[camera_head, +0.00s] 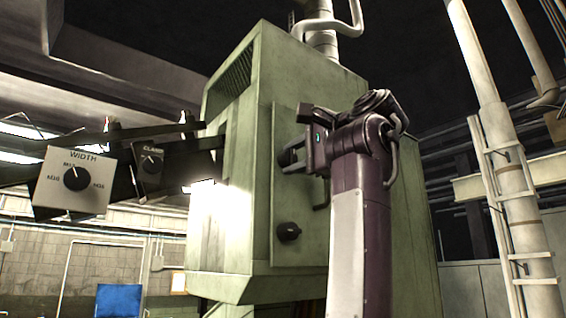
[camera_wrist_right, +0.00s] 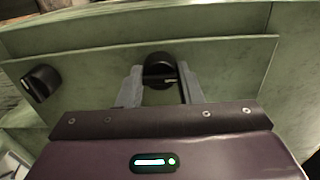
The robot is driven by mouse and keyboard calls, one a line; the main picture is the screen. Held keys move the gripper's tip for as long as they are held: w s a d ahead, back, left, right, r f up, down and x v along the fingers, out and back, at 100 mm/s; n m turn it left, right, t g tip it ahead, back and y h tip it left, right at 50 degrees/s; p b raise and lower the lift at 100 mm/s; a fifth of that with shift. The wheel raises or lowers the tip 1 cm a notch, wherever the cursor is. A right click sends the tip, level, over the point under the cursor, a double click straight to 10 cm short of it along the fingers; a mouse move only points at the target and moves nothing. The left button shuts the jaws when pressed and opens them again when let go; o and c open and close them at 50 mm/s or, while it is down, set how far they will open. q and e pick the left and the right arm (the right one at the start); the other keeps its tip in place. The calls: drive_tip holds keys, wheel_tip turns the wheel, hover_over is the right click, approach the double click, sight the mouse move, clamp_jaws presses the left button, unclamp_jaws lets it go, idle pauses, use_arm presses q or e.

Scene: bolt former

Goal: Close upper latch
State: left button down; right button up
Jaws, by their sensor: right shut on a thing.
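The upper latch is a black round knob (camera_wrist_right: 160,68) on the green machine's side door panel. It sits between the two grey fingers of my right gripper (camera_wrist_right: 160,90) in the right wrist view, and the fingers are shut on it. In the head view my right gripper (camera_head: 291,158) reaches the upper part of the door panel (camera_head: 313,248), and its body hides most of the upper latch. The lower latch, a similar black knob (camera_head: 289,231), stands free below; it also shows at the left in the right wrist view (camera_wrist_right: 41,83). My left gripper is not in view.
The green machine housing (camera_head: 400,240) fills the middle. A control box with a WIDTH dial (camera_head: 74,182) and a smaller dial box (camera_head: 150,166) hang at the left. A pale pipe with a ladder (camera_head: 510,190) stands at the right, apart from my arm.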

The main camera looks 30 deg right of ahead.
drive_tip(key=shift+a+f, duration=0.1)
clamp_jaws()
drive_tip(key=n, duration=0.5)
drive_tip(key=shift+w+f+n, duration=0.1)
drive_tip(key=shift+f+n, duration=0.05)
drive_tip(key=shift+n, duration=0.15)
drive_tip(key=n, duration=0.5)
drive_tip(key=shift+n, duration=0.3)
drive_tip(key=shift+o, duration=2.4)
unclamp_jaws()
drive_tip(key=shift+a, duration=0.1)
drive_tip(key=o, duration=0.5)
drive_tip(key=shift+s, duration=0.25)
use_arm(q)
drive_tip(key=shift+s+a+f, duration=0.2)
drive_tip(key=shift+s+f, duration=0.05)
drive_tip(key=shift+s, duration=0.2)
use_arm(e)
drive_tip(key=shift+r, duration=0.2)
